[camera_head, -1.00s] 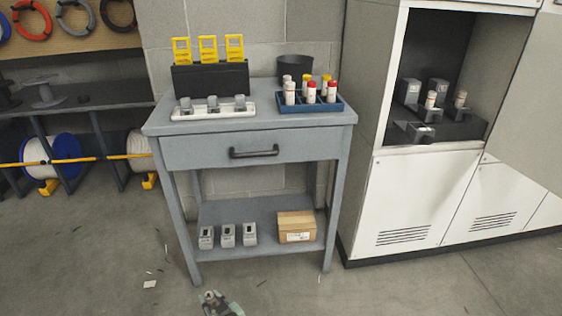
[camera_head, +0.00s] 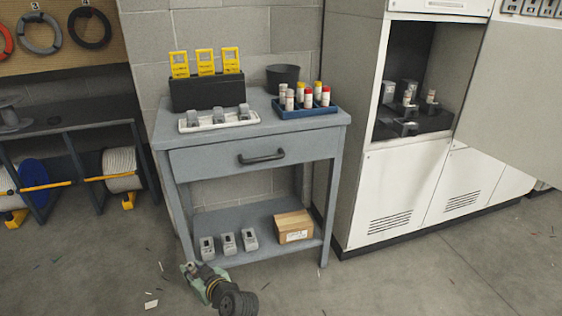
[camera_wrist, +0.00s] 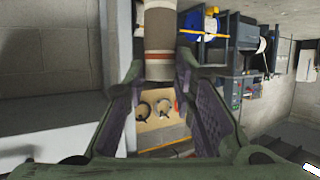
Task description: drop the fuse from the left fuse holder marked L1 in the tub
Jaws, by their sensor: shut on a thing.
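My gripper (camera_head: 191,268) shows low in the head view, in front of the cart's lower shelf. In the wrist view its fingers (camera_wrist: 160,75) are closed around a grey-brown fuse (camera_wrist: 160,30) with a pale and reddish band. The black tub (camera_head: 283,77) stands at the back right of the cart top, well above and away from my gripper; its inside is not visible. The fuse holders (camera_head: 404,127) are in the open cabinet at the right, with fuses (camera_head: 431,95) standing there. The L1 mark cannot be read.
The grey cart top (camera_head: 261,103) holds a blue tray (camera_head: 290,113) of red- and yellow-capped fuses, in front of the tub. A white tray (camera_head: 245,121) and a black rack (camera_head: 207,93) with yellow devices stand left. A cardboard box (camera_head: 293,226) is below. Floor in front is open.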

